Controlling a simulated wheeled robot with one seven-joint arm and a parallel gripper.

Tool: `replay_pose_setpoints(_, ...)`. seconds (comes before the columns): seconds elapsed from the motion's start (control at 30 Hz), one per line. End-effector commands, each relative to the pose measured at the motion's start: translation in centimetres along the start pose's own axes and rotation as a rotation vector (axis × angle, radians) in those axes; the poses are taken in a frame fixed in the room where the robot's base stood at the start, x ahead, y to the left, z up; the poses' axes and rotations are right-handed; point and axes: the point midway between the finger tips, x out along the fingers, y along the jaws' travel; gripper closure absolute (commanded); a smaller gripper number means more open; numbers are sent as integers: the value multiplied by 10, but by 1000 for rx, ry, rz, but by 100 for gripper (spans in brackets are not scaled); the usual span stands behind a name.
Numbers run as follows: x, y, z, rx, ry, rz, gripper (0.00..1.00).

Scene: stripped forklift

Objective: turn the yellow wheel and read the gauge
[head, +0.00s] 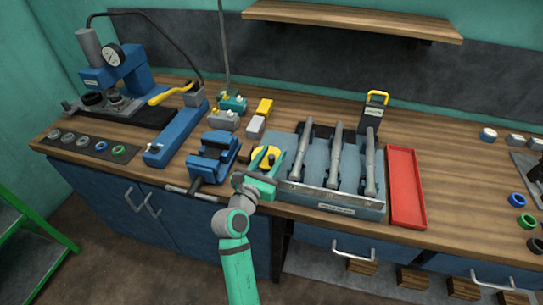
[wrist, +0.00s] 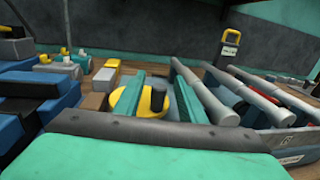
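The yellow wheel (head: 257,154) lies flat on the bench, between the blue vise and the grey-blue tray of cylinders. It also shows in the wrist view (wrist: 145,106), with an upright dark knob (wrist: 157,97) on it. My gripper (head: 265,160) is over the wheel, its two green fingers (wrist: 157,92) apart. The knob stands between the fingers in the wrist view, with space on both sides; I cannot tell how deep the fingertips reach. The round white-faced gauge (head: 112,56) is on the blue press at the back left; its reading is too small to make out.
The blue vise (head: 210,157) stands close left of my gripper. The cylinder tray (head: 335,200) is close on the right, its cylinders sloping upward. A red tray (head: 406,187) lies beyond it. A shelf (head: 350,20) hangs above the bench. Yellow and grey blocks (head: 264,107) sit behind.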

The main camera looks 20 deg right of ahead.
Motion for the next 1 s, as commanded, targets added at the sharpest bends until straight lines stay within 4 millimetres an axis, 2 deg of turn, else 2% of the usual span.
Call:
replay_pose_setpoints(0.17, 0, 0, 0, 0, 0, 0, 63)
replay_pose_setpoints(0.2, 0, 0, 0, 0, 0, 0, 66)
replay_pose_setpoints(0.33, 0, 0, 0, 0, 0, 0, 97)
replay_pose_setpoints(0.37, 0, 0, 0, 0, 0, 0, 100)
replay_pose_setpoints(0.63, 2, -2, -1, -2, 3, 28, 100)
replay_pose_setpoints(1.0, 7, -5, -2, -1, 8, 190, 100)
